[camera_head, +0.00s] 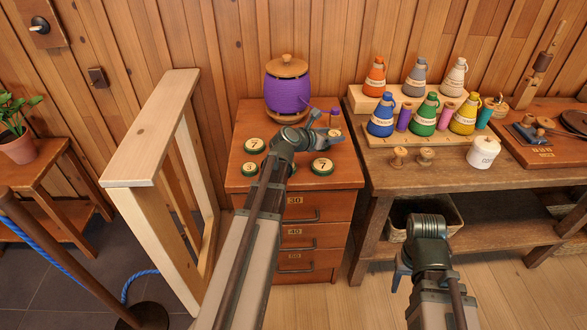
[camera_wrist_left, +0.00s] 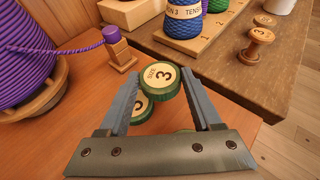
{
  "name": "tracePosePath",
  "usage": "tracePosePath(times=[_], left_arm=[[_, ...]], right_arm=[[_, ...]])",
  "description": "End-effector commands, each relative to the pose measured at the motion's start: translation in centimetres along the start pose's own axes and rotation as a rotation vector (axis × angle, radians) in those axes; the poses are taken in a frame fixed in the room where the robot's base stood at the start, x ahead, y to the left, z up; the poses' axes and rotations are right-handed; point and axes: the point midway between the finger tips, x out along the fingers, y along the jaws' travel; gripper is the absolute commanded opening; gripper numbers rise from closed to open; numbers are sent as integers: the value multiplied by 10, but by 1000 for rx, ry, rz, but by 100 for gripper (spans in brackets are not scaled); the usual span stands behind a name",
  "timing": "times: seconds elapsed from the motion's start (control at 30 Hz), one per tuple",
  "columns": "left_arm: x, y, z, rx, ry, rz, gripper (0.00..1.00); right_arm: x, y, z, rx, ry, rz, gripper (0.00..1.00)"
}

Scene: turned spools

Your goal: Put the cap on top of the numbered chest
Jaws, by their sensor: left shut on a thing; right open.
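The numbered chest (camera_head: 240,183) is a brown drawer unit with numbers on its drawer fronts. Green-edged caps with cream numbered faces lie on its top: one (camera_head: 254,145) at the left, one (camera_head: 250,169) below it and one (camera_head: 322,166) near the front right. My left gripper (camera_head: 326,126) is over the chest top, shut on a cap marked 3 (camera_wrist_left: 159,81). In the left wrist view the held cap sits tilted between the fingertips, partly covering another cap (camera_wrist_left: 140,108) below. My right gripper (camera_head: 401,276) is open, low in front of the bench.
A purple thread spool (camera_head: 288,92) stands at the back of the chest, with a small purple-topped peg (camera_head: 335,118) nearby. The bench at right holds thread cones (camera_head: 424,115), wooden spools (camera_head: 399,156) and a white pot (camera_head: 483,152). A wooden frame (camera_head: 150,130) stands left of the chest.

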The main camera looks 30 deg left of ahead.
Motion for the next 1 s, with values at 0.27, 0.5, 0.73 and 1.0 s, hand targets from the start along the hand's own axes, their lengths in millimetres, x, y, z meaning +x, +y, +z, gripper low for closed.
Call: tracePosePath(times=[0.27,0.5,0.73,1.0], left_arm=[[11,-3,-4,-1,-2,-1,14],[-11,36,-18,-3,-2,4,14],[-40,85,-36,-2,-2,3,14],[-63,123,-50,0,-2,0,14]], right_arm=[[8,-1,0,0,0,0,50],[13,-1,-1,0,0,0,50],[19,-2,-1,0,0,0,50],[22,-2,-1,0,0,0,50]])
